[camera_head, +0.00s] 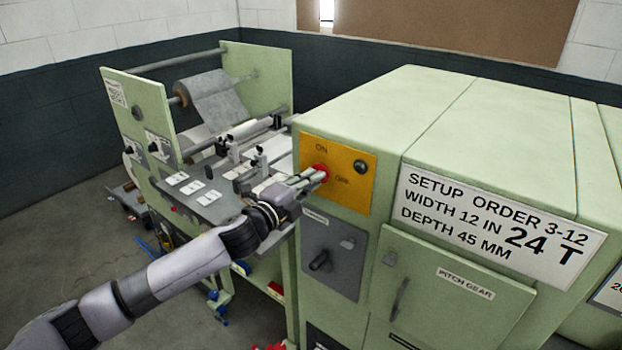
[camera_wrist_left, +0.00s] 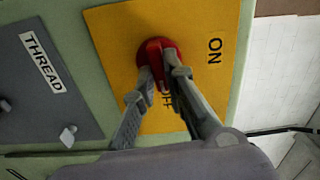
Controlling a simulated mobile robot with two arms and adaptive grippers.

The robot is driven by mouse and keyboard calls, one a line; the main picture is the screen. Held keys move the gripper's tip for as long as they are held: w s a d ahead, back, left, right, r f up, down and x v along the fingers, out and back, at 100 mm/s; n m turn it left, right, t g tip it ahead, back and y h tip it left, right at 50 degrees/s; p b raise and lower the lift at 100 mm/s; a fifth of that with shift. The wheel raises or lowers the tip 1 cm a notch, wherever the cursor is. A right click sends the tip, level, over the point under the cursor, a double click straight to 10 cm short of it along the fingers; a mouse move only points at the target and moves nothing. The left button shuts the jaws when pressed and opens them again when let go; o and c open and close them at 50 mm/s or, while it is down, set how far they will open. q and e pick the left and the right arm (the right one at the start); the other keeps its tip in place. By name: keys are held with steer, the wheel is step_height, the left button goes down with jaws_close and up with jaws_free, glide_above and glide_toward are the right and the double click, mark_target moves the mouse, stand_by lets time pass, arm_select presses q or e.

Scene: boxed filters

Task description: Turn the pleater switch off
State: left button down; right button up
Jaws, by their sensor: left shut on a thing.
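The pleater switch is a red knob (camera_head: 321,171) on a yellow panel (camera_head: 352,195) with ON and OFF lettering, on the front of the pale green machine. In the left wrist view, the red knob (camera_wrist_left: 158,50) sits between the fingers of my left gripper (camera_wrist_left: 163,75). My left gripper (camera_head: 316,178) is shut on the knob. The fingers hide part of the knob and part of the OFF word. A dark round button (camera_head: 360,167) is at the panel's upper right. My right gripper is not in view.
Below the yellow panel is a grey panel with a black handle (camera_head: 319,261); its THREAD label (camera_wrist_left: 41,63) shows in the wrist view. A PITCH GEAR door (camera_head: 450,290) is to the right. A roll stand (camera_head: 205,90) with clamps stands at the left.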

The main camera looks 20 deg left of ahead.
arm_select(q)
steer(key=shift+f+m, duration=0.1)
steer(key=shift+m, duration=0.5)
steer(key=c, duration=1.6)
jaws_free()
steer(key=shift+c, duration=0.2)
steer(key=shift+s, duration=0.1)
steer(key=v, duration=1.2)
